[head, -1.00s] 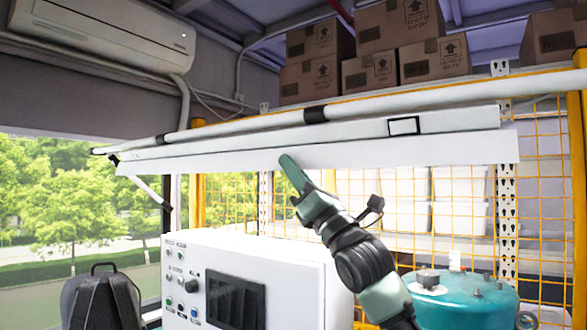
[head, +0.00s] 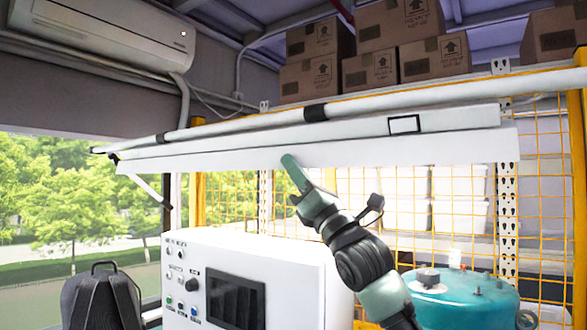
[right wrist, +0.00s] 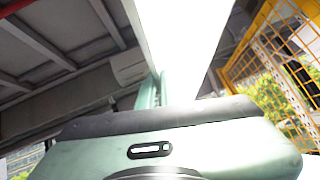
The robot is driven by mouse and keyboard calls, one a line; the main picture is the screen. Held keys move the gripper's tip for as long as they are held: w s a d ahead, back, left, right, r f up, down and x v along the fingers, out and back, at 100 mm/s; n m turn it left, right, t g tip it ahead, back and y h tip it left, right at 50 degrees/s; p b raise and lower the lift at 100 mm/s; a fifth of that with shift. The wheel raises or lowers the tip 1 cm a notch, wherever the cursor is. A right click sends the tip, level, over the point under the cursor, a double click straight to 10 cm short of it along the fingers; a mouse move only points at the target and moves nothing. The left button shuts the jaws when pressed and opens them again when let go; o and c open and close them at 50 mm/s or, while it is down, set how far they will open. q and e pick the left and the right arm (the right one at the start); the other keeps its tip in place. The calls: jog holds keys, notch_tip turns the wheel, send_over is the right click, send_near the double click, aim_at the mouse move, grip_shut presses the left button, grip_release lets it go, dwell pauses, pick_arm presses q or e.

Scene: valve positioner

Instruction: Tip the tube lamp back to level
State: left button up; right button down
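The tube lamp (head: 360,151) is a long white bar with a pale flat face, running across the upper middle of the head view below a white pipe. Its pale face is turned partly toward me, so it looks tilted. It also fills the upper middle of the right wrist view as a bright white strip (right wrist: 190,40). My right gripper (head: 287,160) reaches up from below, its fingertips at the lamp's lower face. In the wrist view its fingers (right wrist: 155,90) are together, beside the lamp, with nothing visible between them. Exact contact is hard to tell. My left gripper is out of view.
A white control cabinet (head: 310,268) stands below the lamp. A teal tank (head: 465,300) is at lower right. Yellow mesh (head: 545,190) stands behind, with cardboard boxes (head: 435,58) above. A black backpack (head: 100,298) is at lower left.

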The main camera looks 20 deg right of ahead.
jog(key=shift+a+f, duration=0.1)
jog(key=shift+a, duration=0.05)
dwell(0.5)
